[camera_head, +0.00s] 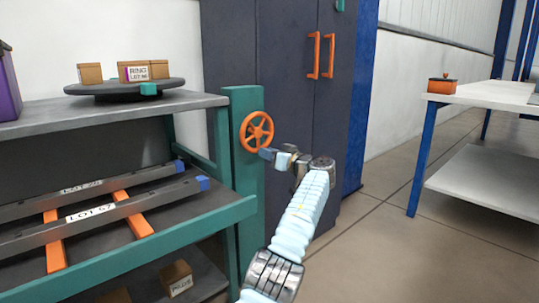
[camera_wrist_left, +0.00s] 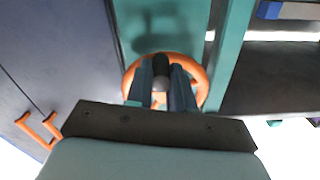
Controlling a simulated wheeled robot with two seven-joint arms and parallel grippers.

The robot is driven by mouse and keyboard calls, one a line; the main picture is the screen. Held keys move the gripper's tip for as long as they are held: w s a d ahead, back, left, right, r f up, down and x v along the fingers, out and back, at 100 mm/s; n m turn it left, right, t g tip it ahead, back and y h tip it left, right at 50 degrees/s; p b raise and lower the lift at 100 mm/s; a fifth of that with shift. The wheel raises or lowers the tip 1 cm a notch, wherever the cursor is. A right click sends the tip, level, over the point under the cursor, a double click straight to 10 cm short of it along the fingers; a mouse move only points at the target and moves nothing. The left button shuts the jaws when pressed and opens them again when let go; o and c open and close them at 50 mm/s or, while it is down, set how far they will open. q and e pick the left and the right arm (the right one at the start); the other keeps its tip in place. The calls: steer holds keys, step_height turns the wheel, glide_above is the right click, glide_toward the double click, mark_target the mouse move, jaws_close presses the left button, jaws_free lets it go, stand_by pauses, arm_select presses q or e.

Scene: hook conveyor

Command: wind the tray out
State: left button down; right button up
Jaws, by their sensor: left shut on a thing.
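An orange handwheel (camera_head: 257,131) sits on the green post at the right front corner of the rack. My left gripper (camera_head: 267,154) is at the wheel's lower right edge. In the left wrist view the orange wheel (camera_wrist_left: 203,84) lies behind the fingers, and my left gripper (camera_wrist_left: 161,90) is shut on the wheel's dark knob (camera_wrist_left: 161,68). The middle level of the rack is a dark tray (camera_head: 170,192) with a green front edge, carrying two grey bars (camera_head: 75,215) on orange strips. My right gripper is not in view.
A round turntable (camera_head: 105,89) with small boxes stands on the rack's top shelf. A dark cabinet (camera_head: 285,75) with orange handles (camera_head: 314,55) stands behind the wheel. A white bench (camera_head: 480,94) is at the right. The floor between is clear.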

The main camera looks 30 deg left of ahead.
arm_select(q)
steer(key=c, duration=1)
jaws_free()
steer(key=b+v, duration=0.3)
steer(key=v, duration=1)
steer(key=shift+s+d+f, duration=0.1)
steer(key=shift+s+d, duration=0.05)
steer(key=shift+d, duration=0.25)
